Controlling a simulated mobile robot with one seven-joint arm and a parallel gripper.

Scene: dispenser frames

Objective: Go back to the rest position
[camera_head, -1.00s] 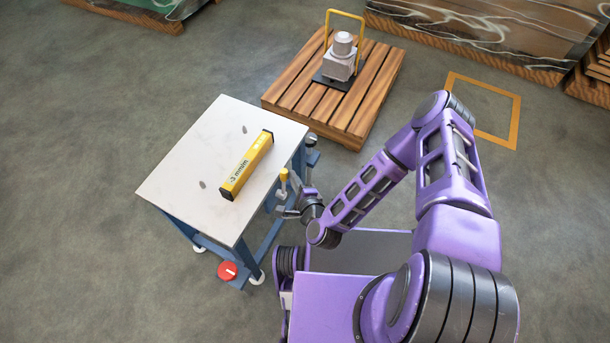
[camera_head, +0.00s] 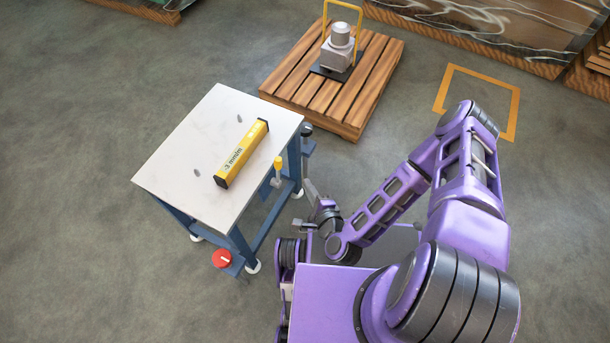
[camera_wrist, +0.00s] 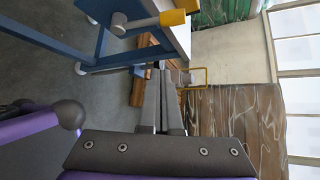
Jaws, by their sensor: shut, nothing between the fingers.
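My gripper (camera_head: 308,188) is just off the right side of the white-topped table (camera_head: 190,135), lower than its top and apart from it. In the wrist view my gripper (camera_wrist: 160,75) has its two long grey fingers together with nothing between them. My purple arm is bent, with the elbow raised to the right. A yellow spirit level (camera_head: 242,153) lies on the tabletop, clear of my gripper. A yellow-tipped lever (camera_head: 278,166) sticks out at the table's right side, near my gripper; it also shows large in the wrist view (camera_wrist: 172,18).
A red knob (camera_head: 222,258) sits low on the table's blue frame. A wooden pallet (camera_head: 290,85) carries a grey machine (camera_head: 339,45) under a yellow hoop. An orange square (camera_head: 513,110) marks the floor at the right. Open floor lies left of the table.

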